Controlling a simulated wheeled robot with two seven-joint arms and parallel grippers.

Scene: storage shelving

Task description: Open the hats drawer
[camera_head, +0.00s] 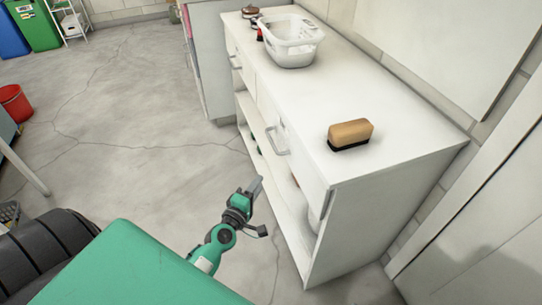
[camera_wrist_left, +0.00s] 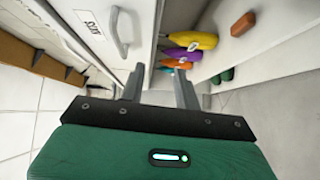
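The hats drawer (camera_wrist_left: 143,22) is a white front with a label (camera_wrist_left: 90,28) that appears upside down and seems to read HATS. Its grey metal handle (camera_wrist_left: 120,32) is at the upper left in the left wrist view. In the head view, the near drawer front of the white cabinet (camera_head: 302,158) has a handle (camera_head: 276,140) and looks closed. My left gripper (camera_head: 257,187) is in front of the cabinet, apart from and below that handle. In the left wrist view its two fingers (camera_wrist_left: 158,88) are spread with nothing between them. My right gripper is out of view.
Open shelves under the drawers hold yellow (camera_wrist_left: 197,40), purple (camera_wrist_left: 183,53) and orange (camera_wrist_left: 173,63) items. A brown brush (camera_head: 349,133) and a white basket (camera_head: 291,42) stand on the cabinet top. The concrete floor (camera_head: 150,120) left of the cabinet is clear.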

